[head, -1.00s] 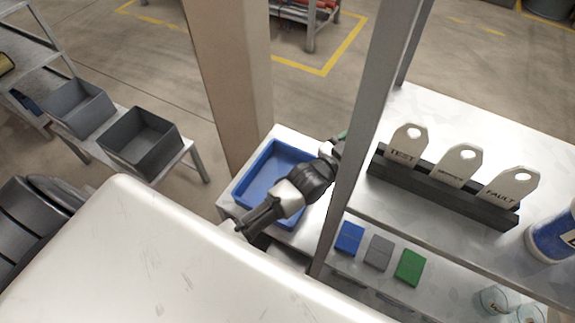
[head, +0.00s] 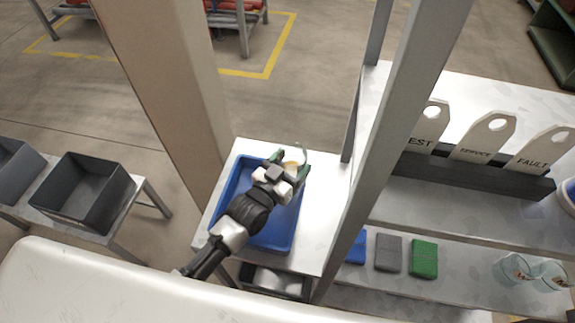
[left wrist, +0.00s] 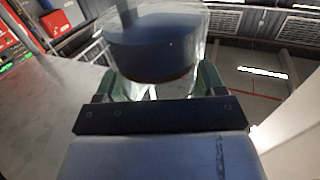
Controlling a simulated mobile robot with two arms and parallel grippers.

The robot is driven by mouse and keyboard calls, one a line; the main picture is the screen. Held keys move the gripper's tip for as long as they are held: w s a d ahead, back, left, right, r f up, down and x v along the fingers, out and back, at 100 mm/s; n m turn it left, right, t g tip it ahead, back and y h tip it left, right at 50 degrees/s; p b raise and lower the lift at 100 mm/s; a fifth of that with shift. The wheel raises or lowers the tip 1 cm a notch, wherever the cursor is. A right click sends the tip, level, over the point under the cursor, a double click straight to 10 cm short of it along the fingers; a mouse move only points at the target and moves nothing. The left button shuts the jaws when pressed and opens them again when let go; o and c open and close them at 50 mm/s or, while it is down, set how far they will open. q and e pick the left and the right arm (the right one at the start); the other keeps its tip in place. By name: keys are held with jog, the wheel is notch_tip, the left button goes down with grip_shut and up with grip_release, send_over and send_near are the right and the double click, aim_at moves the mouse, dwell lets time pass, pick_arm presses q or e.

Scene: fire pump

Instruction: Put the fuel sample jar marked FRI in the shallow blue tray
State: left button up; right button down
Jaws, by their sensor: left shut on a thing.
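My left gripper (head: 290,163) is shut on a clear jar (head: 292,167), which is small and partly hidden by the fingers in the head view. In the left wrist view the jar (left wrist: 153,48) fills the space between the green fingers, with a dark bluish band and clear walls. I cannot read any marking on it. The shallow blue tray (head: 284,239) stands on a white table, and my left gripper and wrist are above its far right part. I cannot tell the jar's height over the tray. My right gripper is not in view.
A grey upright post (head: 385,135) stands right of the tray, and a thick tan column (head: 160,90) stands left. Two glass jars (head: 515,268) stand on the lower shelf at right, near blue, grey and green blocks (head: 424,258). Grey bins (head: 83,192) are at left.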

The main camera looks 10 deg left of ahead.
pick_arm(q)
jog(key=shift+w+f, duration=0.2)
jog(key=shift+f, duration=0.3)
jog(key=shift+w+a, duration=0.2)
jog(key=shift+a, duration=0.1)
jog(key=shift+s, duration=0.3)
jog(key=shift+f, duration=0.15)
jog(key=shift+w+f, duration=0.1)
jog(key=shift+f, duration=0.25)
jog(key=o, duration=0.9)
jog(key=shift+c, duration=0.2)
jog(key=shift+o, duration=0.9)
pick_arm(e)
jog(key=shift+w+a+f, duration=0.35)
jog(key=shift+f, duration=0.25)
